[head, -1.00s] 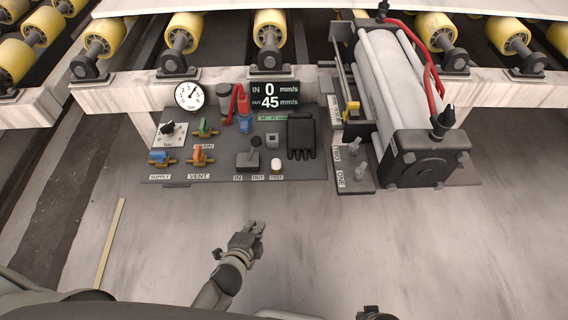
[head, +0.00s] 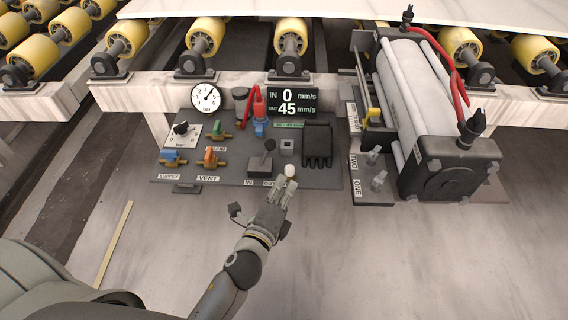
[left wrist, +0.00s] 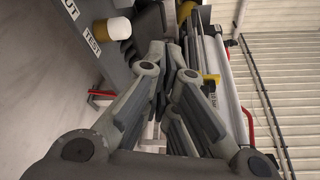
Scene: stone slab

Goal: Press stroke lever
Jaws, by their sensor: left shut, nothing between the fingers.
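The stroke lever (head: 268,150) is a dark stick with a black knob. It stands on a grey block on the control panel (head: 225,177), above the IN and OUT labels. My left gripper (head: 284,187) is shut and empty at the panel's front edge, below and slightly right of the lever, close to the white TEST button (head: 291,170). I cannot tell whether it touches anything. In the left wrist view the closed fingers (left wrist: 164,52) point past the white button (left wrist: 119,28); the lever cannot be made out there. My right gripper is not in view.
The panel also holds a pressure gauge (head: 208,97), coloured valve handles, a speed display (head: 290,101) reading 0 and 45, and a black glove (head: 317,145). A large cylinder (head: 420,110) with red hoses stands right. Yellow rollers (head: 205,37) line the back.

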